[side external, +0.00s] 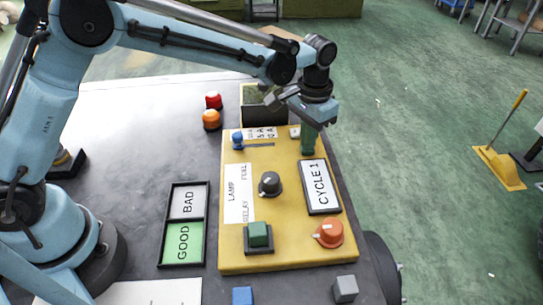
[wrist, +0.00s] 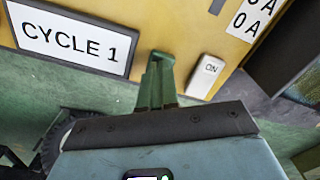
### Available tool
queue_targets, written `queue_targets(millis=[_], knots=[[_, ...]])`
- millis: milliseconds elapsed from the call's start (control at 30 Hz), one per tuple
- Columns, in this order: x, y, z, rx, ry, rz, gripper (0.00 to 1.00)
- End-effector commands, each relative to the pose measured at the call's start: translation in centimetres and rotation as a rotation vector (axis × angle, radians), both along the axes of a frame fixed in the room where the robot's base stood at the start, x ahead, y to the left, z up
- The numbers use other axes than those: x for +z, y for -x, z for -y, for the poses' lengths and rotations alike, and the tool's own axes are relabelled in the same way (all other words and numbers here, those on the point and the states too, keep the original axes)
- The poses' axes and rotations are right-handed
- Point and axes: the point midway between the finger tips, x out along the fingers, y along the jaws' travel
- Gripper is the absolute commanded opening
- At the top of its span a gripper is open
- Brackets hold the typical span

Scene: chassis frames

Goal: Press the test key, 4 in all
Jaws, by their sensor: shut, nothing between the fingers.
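The yellow panel (side external: 290,253) lies on the dark table. A green square key (side external: 258,234) on a dark base sits near its front edge; I can read no label on it, so I cannot tell that it is the test key. My gripper (side external: 307,150) is shut and empty, pointing down at the panel's far right, well away from the green key. In the wrist view its green fingers (wrist: 160,60) are together between the CYCLE 1 plate (wrist: 75,38) and a white ON switch (wrist: 205,76). Whether the fingertips touch the panel I cannot tell.
The panel also carries a black knob (side external: 269,184), an orange knob (side external: 329,232) and a blue slider knob (side external: 237,139). A GOOD/BAD board (side external: 185,223) lies to the left. Blue (side external: 243,295) and grey (side external: 345,288) blocks lie in front. Red (side external: 213,100) and orange (side external: 211,119) domes stand behind.

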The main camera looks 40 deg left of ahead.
Motion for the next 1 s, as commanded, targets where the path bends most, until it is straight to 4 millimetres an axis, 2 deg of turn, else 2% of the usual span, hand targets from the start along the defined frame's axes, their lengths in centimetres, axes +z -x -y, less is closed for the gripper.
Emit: queue_targets(millis=[200,467,1000], knots=[[-0.6,0.0,0.0,0.0,0.0,0.0,0.0],[-0.5,0.0,0.0,0.0,0.0,0.0,0.0],[1.6,0.0,0.0,0.0,0.0,0.0,0.0]])
